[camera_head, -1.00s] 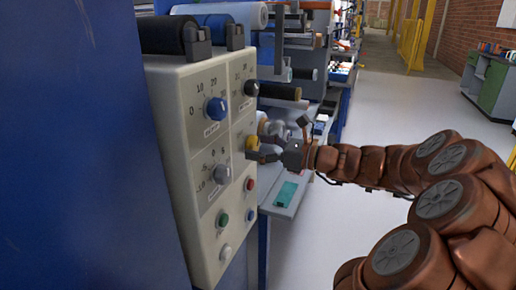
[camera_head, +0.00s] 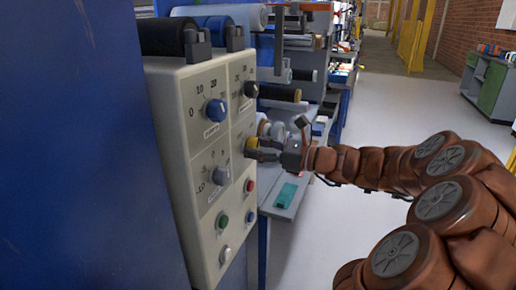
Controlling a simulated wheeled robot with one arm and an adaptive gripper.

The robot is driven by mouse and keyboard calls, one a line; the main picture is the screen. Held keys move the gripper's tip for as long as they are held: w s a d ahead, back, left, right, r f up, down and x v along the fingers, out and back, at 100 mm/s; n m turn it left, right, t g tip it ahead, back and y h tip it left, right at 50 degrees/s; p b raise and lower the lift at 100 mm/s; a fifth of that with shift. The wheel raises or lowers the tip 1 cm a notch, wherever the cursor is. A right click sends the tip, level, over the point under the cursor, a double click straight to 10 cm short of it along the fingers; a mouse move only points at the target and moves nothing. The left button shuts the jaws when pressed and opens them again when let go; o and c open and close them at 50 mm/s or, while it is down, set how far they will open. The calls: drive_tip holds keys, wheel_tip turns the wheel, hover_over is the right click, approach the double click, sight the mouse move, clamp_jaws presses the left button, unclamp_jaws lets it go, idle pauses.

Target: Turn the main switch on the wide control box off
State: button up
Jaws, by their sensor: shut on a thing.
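The wide control box (camera_head: 190,120) is a pale panel at the left, seen at a steep angle. It carries a blue knob (camera_head: 216,110), a black knob (camera_head: 251,89), a grey knob (camera_head: 221,175) and a yellow knob (camera_head: 251,146) at its right edge. A red button (camera_head: 250,185), a green button (camera_head: 223,220) and a white button (camera_head: 226,253) sit lower. My gripper (camera_head: 258,149) reaches in from the right and is shut on the yellow knob. The fingers hide part of that knob, and its marking cannot be read.
A blue wall (camera_head: 70,150) fills the left side. Film rolls (camera_head: 280,93) and shelves stand behind the box. A small teal item (camera_head: 287,195) lies on a grey ledge below my gripper. Open floor (camera_head: 330,240) lies to the right.

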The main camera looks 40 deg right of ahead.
drive_tip(key=shift+n, duration=0.3)
drive_tip(key=n+b, duration=0.2)
drive_tip(key=n, duration=0.3)
drive_tip(key=shift+f+n+b, duration=0.1)
drive_tip(key=shift+n+b, duration=2.7)
drive_tip(key=shift+n, duration=1.3)
drive_tip(key=o, duration=1.2)
drive_tip(key=shift+c, duration=0.2)
drive_tip(key=shift+d, duration=0.1)
drive_tip(key=v, duration=1.2)
